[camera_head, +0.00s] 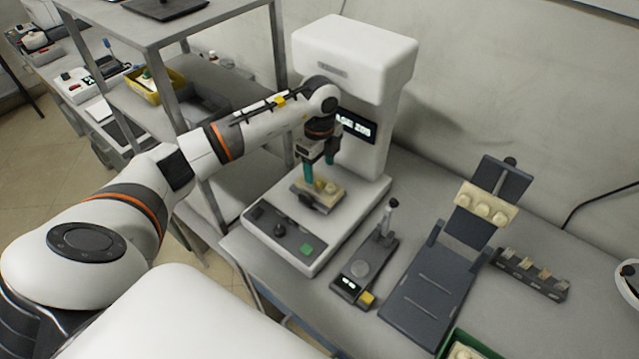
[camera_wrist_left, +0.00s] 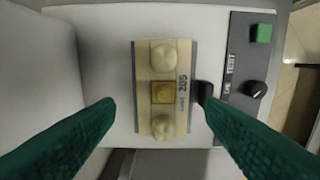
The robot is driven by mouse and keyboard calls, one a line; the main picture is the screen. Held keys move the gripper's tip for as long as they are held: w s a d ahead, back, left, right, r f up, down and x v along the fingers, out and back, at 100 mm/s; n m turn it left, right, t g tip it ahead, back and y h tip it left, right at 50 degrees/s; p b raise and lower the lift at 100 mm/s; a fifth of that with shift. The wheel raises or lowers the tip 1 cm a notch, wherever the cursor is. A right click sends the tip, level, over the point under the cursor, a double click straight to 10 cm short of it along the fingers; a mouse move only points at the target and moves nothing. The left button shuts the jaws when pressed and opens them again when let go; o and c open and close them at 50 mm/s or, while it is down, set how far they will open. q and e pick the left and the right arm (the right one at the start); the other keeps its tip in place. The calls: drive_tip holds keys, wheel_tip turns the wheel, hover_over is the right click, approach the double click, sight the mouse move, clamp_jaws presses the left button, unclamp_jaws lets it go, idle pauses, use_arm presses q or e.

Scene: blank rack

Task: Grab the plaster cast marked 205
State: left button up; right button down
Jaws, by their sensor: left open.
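The plaster cast marked 205 (camera_head: 331,190) is a cream block on the bed of the white machine. In the left wrist view the cast (camera_wrist_left: 164,58) shows two pale round bumps, a yellowish square between them, and "205" along its right side. It sits in a dark-edged holder. My left gripper (camera_head: 320,172) points down above the cast, its green fingers open. In the left wrist view the fingers (camera_wrist_left: 158,115) stand apart on either side of the cast's lower part, with nothing between them gripped. My right gripper is not in view.
The white machine (camera_head: 352,60) has an overhanging head and upright column close behind my gripper. A small gauge stand (camera_head: 365,268), a dark inclined stand (camera_head: 432,290) holding another cream cast (camera_head: 487,205), and a dark rack of small blocks (camera_head: 530,272) stand to the right.

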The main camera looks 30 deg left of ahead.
sight(319, 180)
use_arm(q)
drive_tip(key=shift+s+d+f+p, duration=0.1)
drive_tip(key=shift+f+p, duration=0.2)
drive_tip(key=shift+f, duration=0.1)
wheel_tip(319, 180, down, 4)
drive_tip(key=shift+s+r+p, duration=0.1)
drive_tip(key=shift+r+p, duration=0.1)
drive_tip(key=shift+p, duration=0.5)
drive_tip(key=shift+f, duration=0.4)
drive_tip(key=shift+c, duration=0.2)
drive_tip(key=c, duration=0.8)
